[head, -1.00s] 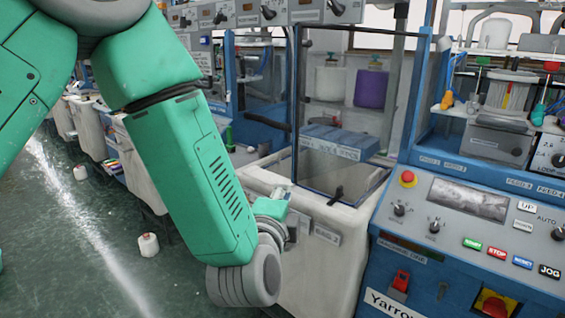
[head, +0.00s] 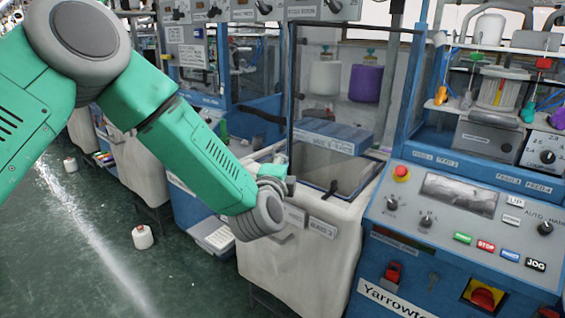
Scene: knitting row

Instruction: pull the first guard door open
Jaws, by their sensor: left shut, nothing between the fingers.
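The first guard door (head: 337,108) is a clear panel in a thin dark frame, at the middle of the head view. It stands above a cream bin with a tag on its front. I cannot tell how far it is swung. My left arm comes in from the left, and my left gripper (head: 283,182) is by the door's lower left corner, over the bin's rim. The gripper is shut and empty; its fingers are small and partly hidden by the wrist. I cannot tell if it touches the frame. My right gripper is out of view.
The cream bin (head: 330,262) stands below the door. A blue control console (head: 450,225) with buttons and a red stop knob (head: 401,173) is on the right. A white cone (head: 142,237) lies on the green floor at left. Purple and white yarn cones hang behind the door.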

